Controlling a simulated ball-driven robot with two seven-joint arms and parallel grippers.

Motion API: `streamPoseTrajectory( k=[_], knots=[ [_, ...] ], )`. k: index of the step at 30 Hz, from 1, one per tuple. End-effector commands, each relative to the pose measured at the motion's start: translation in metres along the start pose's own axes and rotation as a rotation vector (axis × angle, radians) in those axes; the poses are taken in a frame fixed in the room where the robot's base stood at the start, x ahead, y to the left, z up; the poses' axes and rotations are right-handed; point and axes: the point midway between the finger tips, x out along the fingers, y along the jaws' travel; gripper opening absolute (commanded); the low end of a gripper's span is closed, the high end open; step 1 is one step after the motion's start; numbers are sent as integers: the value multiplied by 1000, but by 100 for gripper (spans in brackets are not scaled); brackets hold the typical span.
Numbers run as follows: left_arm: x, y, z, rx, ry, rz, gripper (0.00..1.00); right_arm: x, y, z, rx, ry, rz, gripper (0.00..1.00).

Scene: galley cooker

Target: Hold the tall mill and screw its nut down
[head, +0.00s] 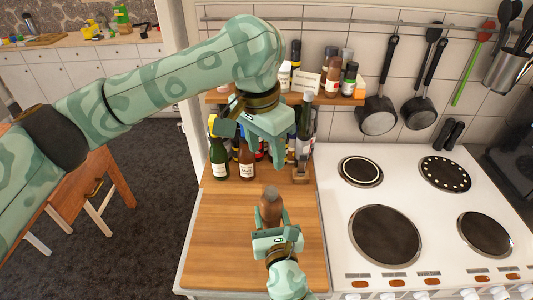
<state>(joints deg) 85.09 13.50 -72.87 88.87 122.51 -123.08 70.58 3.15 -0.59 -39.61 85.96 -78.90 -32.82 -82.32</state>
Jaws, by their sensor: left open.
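The tall mill (270,208) is dark brown and stands on the wooden worktop, left of the cooker. A small greyish piece, which looks like its nut (271,191), shows at its top; how far down it sits I cannot tell. My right gripper (272,221) comes from the bottom of the head view, with one finger on each side of the mill, and looks shut on it. The mill's lower part is hidden by this gripper. My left gripper (250,148) is open and empty, above and behind the mill, in front of the bottles.
Bottles (219,158) stand close behind the mill at the back of the wooden worktop (222,235). A spice shelf (335,98) hangs above them. The white cooker (338,215) is to the right; pans (377,115) hang on the wall. The worktop's left part is clear.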

Motion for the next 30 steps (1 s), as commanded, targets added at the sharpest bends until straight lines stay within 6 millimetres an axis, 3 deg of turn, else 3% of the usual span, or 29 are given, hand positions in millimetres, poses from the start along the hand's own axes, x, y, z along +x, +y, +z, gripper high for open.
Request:
streamPoseTrajectory(
  k=[5, 12, 18, 30],
  knots=[
    [22, 3, 2, 2, -12, 6, 52, 0, 0, -1, 0, 1, 0, 14],
    [73, 4, 3, 1, -11, 8, 52, 0, 0, -1, 0, 1, 0, 14],
    [105, 3, 2, 0, -8, 7, 52, 0, 0, -1, 0, 1, 0, 14],
    [118, 2, 2, 1, -6, 3, 52, 0, 0, -1, 1, 1, 0, 14]
  ],
)
